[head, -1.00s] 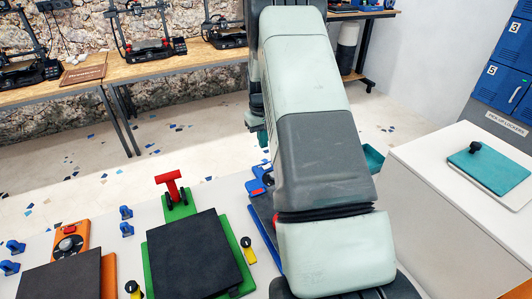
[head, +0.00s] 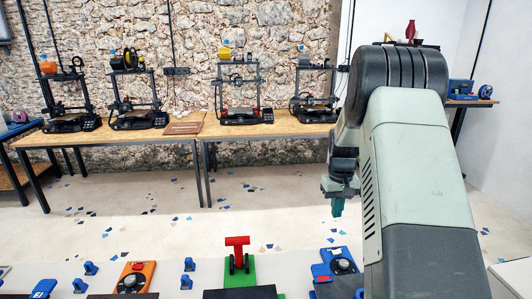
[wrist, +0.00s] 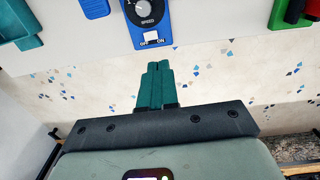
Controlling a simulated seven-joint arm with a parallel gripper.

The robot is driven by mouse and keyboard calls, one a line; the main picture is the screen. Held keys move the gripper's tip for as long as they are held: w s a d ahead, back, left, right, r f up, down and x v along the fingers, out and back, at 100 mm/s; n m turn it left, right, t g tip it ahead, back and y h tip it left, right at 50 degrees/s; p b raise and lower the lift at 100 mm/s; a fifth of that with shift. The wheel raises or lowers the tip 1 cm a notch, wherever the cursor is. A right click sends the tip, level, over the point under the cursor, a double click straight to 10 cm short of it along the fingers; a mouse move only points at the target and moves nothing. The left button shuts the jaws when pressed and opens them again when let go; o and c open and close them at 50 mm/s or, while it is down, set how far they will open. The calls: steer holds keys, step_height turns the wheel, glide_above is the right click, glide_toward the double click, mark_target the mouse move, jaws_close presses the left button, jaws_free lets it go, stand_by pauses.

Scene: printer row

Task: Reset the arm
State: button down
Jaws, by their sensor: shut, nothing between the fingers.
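My arm rises at the right of the head view, bent over at its top. My gripper (head: 337,206) hangs down left of the arm, in front of the printer tables. In the wrist view, its teal fingers (wrist: 155,84) are together with nothing between them. The fingertips point toward a blue panel (wrist: 149,22) with a speed dial and an off/on switch, and look apart from it.
A white worktop (head: 120,255) in front bears an orange dial unit (head: 135,278), a green stand with a red T-shaped handle (head: 237,241) and the blue dial unit (head: 341,262). A teal tray (wrist: 22,30) shows in the wrist view. Printers stand on wooden tables (head: 262,133) behind.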

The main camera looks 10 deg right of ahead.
steer(key=s+a+r+t, duration=0.1)
steer(key=s+a+r, duration=0.25)
steer(key=r, duration=0.35)
steer(key=s+a+r+t, duration=0.1)
steer(key=s+a+r, duration=0.2)
steer(key=s+r, duration=0.35)
steer(key=s+a+r+t, duration=0.1)
steer(key=s+a+r, duration=0.2)
steer(key=r, duration=0.5)
steer(key=s+a+r+t, duration=0.1)
steer(key=s+a+r, duration=0.1)
steer(key=s, duration=0.8)
steer(key=s+a+r+t, duration=0.1)
steer(key=s+a, duration=0.4)
steer(key=s, duration=0.6)
steer(key=shift+r, duration=0.35)
